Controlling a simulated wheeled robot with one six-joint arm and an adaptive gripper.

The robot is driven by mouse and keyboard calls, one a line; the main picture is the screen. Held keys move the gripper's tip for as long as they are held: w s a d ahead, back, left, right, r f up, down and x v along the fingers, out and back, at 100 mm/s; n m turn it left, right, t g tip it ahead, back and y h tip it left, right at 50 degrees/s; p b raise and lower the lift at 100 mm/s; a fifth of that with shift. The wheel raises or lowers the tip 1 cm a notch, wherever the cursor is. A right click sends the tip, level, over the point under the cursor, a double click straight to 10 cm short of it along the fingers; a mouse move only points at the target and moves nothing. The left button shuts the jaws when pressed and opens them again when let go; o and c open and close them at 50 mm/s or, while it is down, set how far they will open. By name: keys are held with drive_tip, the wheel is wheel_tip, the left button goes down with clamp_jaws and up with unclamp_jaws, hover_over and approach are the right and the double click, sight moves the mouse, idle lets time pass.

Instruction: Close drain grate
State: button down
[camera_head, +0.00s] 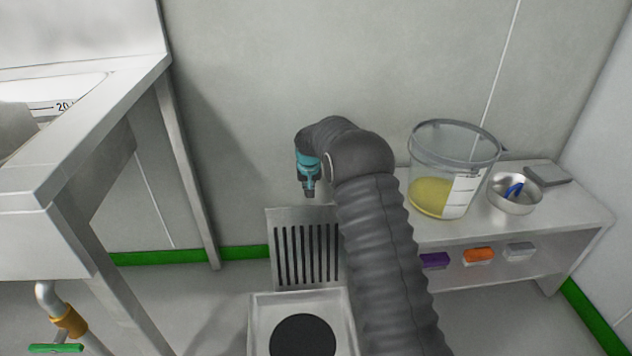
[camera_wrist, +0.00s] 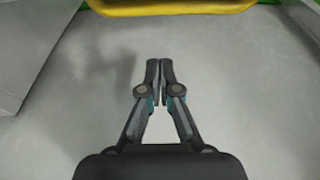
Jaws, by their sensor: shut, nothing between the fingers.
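The drain grate (camera_head: 285,250) is a slotted metal plate standing raised, nearly upright, at the back edge of the square drain frame (camera_head: 256,318) in the floor. The drain's round dark opening (camera_head: 302,335) is uncovered. My gripper (camera_head: 309,193) points down just above the grate's top edge in the head view; I cannot tell whether it is in front of or behind the plate. In the wrist view my gripper (camera_wrist: 161,70) has its fingertips together with nothing between them. The grate is not recognisable there. My arm covers the grate's right edge.
A steel table (camera_head: 95,150) stands at left, with a pipe and green-handled valve (camera_head: 56,347) below. At right, a low bench (camera_head: 575,215) bears a clear bucket (camera_head: 452,150) and steel bowl (camera_head: 513,205); coloured blocks sit beneath. A yellow curved object (camera_wrist: 170,8) tops the wrist view.

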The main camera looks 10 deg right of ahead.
drive_tip(key=shift+s+f, duration=0.5)
drive_tip(key=shift+s, duration=0.35)
drive_tip(key=shift+s+f, duration=0.45)
drive_tip(key=shift+s, duration=0.35)
drive_tip(key=shift+d, duration=0.1)
